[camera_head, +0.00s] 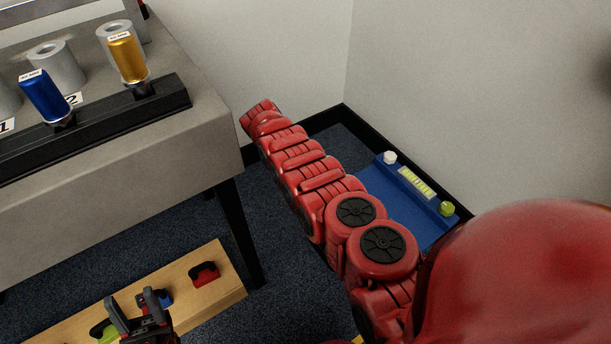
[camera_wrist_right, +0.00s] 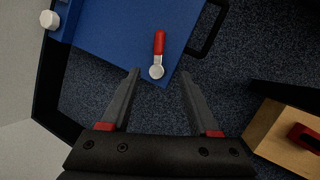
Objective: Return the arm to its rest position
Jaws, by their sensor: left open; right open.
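My left gripper (camera_head: 134,303) shows at the bottom of the head view, its two dark fingers apart and nothing between them. It is in front of the wooden plank as seen from the head. My right arm (camera_head: 310,175) reaches in from the lower right as a chain of red links. Its gripper is not visible in the head view. In the right wrist view my right gripper (camera_wrist_right: 161,73) is open and empty. A red-handled tool (camera_wrist_right: 158,50) with a round silver end lies on the blue board (camera_wrist_right: 110,40) beyond the fingertips.
A grey table (camera_head: 120,200) at the left carries a black rail (camera_head: 100,130) with a blue cylinder (camera_head: 47,98) and a gold cylinder (camera_head: 127,60). A wooden plank (camera_head: 215,270) with small clips stands below. Walls enclose the right corner.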

